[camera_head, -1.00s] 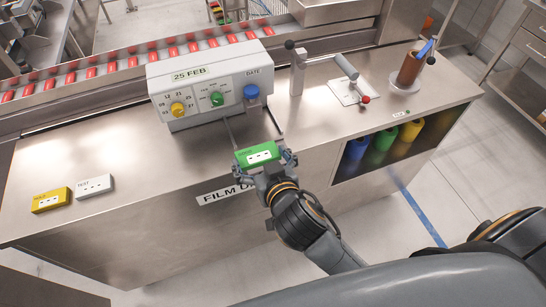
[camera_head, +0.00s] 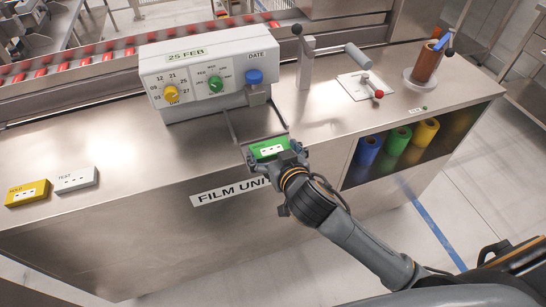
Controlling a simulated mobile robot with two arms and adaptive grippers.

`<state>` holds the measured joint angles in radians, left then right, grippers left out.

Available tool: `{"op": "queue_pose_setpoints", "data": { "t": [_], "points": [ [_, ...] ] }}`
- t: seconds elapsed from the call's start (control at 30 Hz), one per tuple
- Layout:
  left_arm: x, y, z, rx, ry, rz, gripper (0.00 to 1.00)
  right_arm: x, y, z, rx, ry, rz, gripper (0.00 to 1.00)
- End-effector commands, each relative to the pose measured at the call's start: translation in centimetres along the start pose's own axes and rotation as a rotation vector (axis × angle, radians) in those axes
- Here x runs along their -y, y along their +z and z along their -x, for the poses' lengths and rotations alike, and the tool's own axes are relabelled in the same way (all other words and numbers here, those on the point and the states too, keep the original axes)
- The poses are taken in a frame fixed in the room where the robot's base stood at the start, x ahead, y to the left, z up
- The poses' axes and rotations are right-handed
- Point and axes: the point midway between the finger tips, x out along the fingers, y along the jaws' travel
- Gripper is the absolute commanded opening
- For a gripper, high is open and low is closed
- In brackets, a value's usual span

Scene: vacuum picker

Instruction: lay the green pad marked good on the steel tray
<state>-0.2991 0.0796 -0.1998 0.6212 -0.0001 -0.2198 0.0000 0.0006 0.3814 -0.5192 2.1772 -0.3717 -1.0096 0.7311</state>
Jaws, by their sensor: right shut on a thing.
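The green pad (camera_head: 268,149), with a white label carrying small dark marks, is in my right gripper (camera_head: 271,155) at the front edge of the steel bench. My right gripper is shut on it. The gripper hides the pad's near side. Two thin metal rails (camera_head: 231,127) run out from under the date unit to the pad. They may belong to the steel tray; I cannot make out its surface, or whether the pad touches it. My left gripper is not in view.
The white date machine (camera_head: 205,75) with coloured knobs stands behind the pad. A yellow pad (camera_head: 27,194) and a white pad (camera_head: 75,180) lie on the bench at left. A lever plate (camera_head: 360,86) and a brown roll (camera_head: 428,62) stand at right. The bench's left middle is clear.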

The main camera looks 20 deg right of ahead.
Motion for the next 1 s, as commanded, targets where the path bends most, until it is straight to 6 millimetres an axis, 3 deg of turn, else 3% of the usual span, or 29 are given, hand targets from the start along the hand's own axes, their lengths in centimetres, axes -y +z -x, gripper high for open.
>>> {"op": "queue_pose_setpoints", "data": {
  "t": [0.37, 0.4, 0.8, 1.0],
  "points": [
    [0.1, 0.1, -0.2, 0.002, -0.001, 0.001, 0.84, 0.0, 0.3, -0.1, 0.000, 0.000, -0.001, 0.62],
    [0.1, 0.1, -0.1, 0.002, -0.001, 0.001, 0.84, 0.0, 0.2, -0.1, -0.001, 0.000, 0.000, 1.00],
    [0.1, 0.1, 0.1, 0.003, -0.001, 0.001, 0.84, 0.0, -0.2, 0.1, -0.002, -0.001, 0.001, 1.00],
    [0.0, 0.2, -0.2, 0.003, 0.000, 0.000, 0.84, 0.1, 0.1, 2.8, 0.000, -0.003, -0.002, 1.00]
  ]
}}
